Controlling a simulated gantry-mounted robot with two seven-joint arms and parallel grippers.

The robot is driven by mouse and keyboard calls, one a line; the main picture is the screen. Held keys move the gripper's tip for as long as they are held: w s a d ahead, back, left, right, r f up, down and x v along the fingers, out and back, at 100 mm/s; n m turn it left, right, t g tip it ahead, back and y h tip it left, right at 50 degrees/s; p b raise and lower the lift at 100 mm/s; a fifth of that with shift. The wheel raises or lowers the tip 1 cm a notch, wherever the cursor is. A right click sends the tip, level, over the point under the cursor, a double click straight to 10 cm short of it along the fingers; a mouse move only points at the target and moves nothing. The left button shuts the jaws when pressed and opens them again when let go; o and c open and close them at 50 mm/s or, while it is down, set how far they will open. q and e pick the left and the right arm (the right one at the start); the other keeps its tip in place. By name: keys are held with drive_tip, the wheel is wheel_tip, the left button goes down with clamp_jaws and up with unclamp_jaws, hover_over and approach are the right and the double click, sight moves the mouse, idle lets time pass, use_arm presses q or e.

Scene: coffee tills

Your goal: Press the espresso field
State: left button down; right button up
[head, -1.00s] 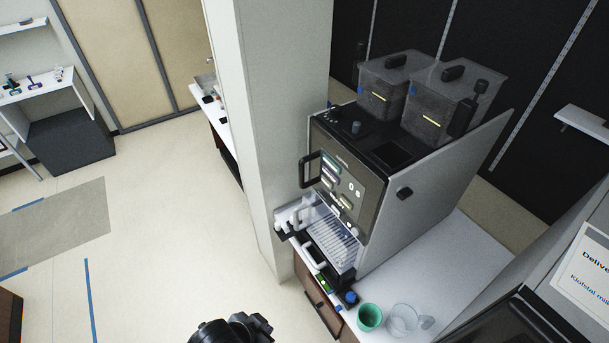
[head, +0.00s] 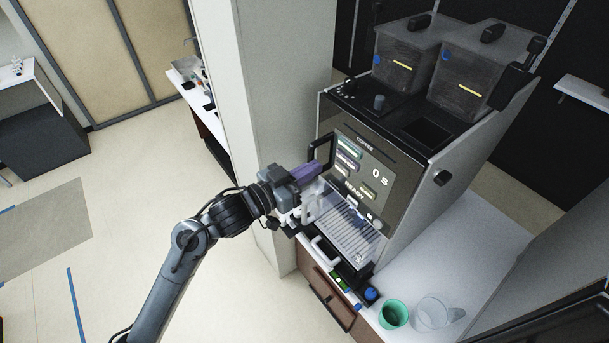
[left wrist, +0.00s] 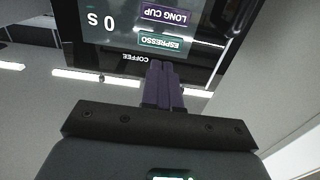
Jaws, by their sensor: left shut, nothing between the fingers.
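The coffee machine (head: 415,170) stands on a white counter, its dark touch display (head: 372,178) facing left. The green espresso field (head: 349,147) is at the display's upper left in the head view. In the left wrist view the espresso field (left wrist: 165,42) appears upside down, beside the purple long cup field (left wrist: 168,14). My left gripper (head: 316,168) has purple fingers, shut and empty, near the display's left side. In the left wrist view its fingertips (left wrist: 161,66) appear just below the espresso field; contact cannot be told. My right gripper is out of view.
A black handle (head: 322,148) juts out at the display's left edge, close to my fingers. A clear guard and drip grille (head: 350,230) lie below. A green cup (head: 393,314) and a glass jug (head: 434,313) stand on the counter. A pillar (head: 285,90) rises behind.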

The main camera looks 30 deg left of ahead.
sight(347, 148)
use_arm(q)
drive_tip(key=b+x, duration=0.2)
drive_tip(key=x, duration=0.4)
drive_tip(key=shift+w, duration=0.15)
drive_tip(key=shift+w+d, duration=0.35)
drive_tip(key=shift+w, duration=0.3)
drive_tip(key=shift+w, duration=0.1)
